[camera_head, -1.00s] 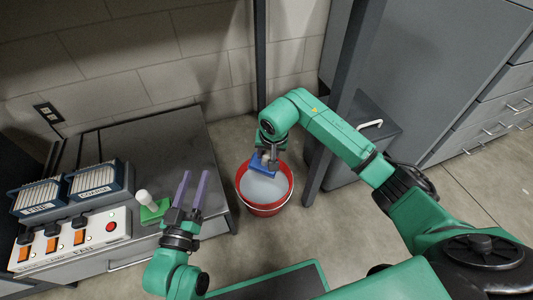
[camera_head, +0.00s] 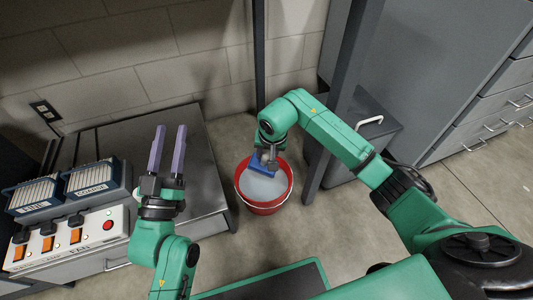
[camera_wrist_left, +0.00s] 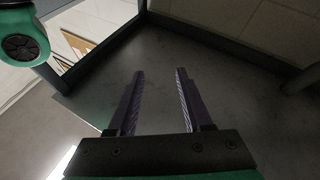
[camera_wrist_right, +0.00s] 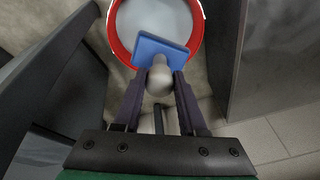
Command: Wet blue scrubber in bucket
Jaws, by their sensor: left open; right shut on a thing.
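The blue scrubber (camera_head: 262,166) has a flat blue head and a pale round knob. My right gripper (camera_head: 268,154) is shut on its knob, as the right wrist view (camera_wrist_right: 159,76) shows. The red bucket (camera_head: 265,209) stands on the floor with pale liquid inside. The scrubber's blue head (camera_wrist_right: 160,47) overlaps the bucket's rim in the right wrist view, so it seems above the rim; contact with the liquid cannot be told. My left gripper (camera_head: 170,130) is open and empty over the dark worktop, its fingers apart in the left wrist view (camera_wrist_left: 160,75).
The grey worktop (camera_head: 140,135) left of the bucket carries two labelled racks (camera_head: 62,188) and a white switch box (camera_head: 68,238) with a red button.

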